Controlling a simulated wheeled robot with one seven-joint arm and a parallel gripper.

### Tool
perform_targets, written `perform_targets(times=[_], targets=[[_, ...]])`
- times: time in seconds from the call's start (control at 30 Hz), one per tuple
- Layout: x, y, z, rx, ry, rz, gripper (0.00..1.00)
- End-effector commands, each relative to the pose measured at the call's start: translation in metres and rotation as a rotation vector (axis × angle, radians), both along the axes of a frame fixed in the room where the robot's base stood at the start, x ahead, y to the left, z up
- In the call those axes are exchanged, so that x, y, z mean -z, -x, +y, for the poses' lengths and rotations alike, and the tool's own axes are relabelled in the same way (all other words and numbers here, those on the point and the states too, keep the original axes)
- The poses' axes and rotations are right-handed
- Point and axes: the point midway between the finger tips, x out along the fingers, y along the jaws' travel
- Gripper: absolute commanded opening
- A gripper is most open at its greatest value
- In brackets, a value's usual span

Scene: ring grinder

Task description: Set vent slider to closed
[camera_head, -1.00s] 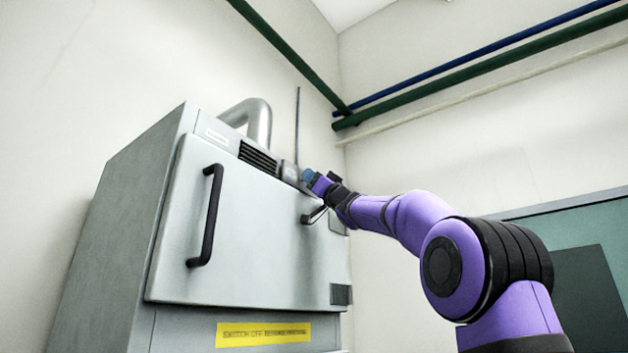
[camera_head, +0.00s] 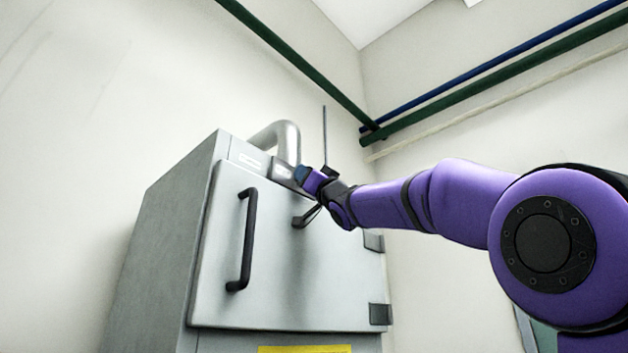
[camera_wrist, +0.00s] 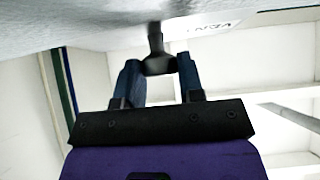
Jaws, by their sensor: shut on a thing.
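The vent slider (camera_head: 283,168) is a grey plate at the top front of the grey cabinet, just right of a pale label. The dark vent slots do not show beside it. My gripper (camera_head: 302,174) is at the slider's right side in the head view. In the wrist view, my gripper (camera_wrist: 158,70) has its two blue fingers on either side of the slider's dark knob (camera_wrist: 156,48) and is shut on it. The lettering "VENT" (camera_wrist: 208,25) shows on the panel beside the knob. The fingers partly hide the knob.
The cabinet door (camera_head: 300,260) is shut, with a long dark handle (camera_head: 245,240) on the left and a small dark latch handle (camera_head: 306,217) below my gripper. A bent metal duct (camera_head: 287,140) rises behind the slider. Pipes (camera_head: 480,85) run along the walls above.

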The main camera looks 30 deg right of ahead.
Motion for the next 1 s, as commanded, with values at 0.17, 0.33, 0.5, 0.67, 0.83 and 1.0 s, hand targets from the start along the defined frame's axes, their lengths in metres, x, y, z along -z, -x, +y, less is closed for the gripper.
perform_targets(times=[0.17, 0.33, 0.5, 0.67, 0.83, 1.0], targets=[[0.000, 0.001, 0.004, -0.005, 0.003, -0.001, 0.00], [0.000, 0.001, 0.004, -0.006, 0.003, -0.002, 0.51], [0.000, 0.001, 0.003, -0.004, 0.003, -0.001, 0.59], [0.000, 0.001, 0.002, -0.004, 0.002, -0.001, 0.59], [0.008, 0.009, 0.000, -0.003, 0.003, 0.000, 0.59], [0.027, 0.027, -0.005, -0.004, 0.004, 0.000, 0.59]])
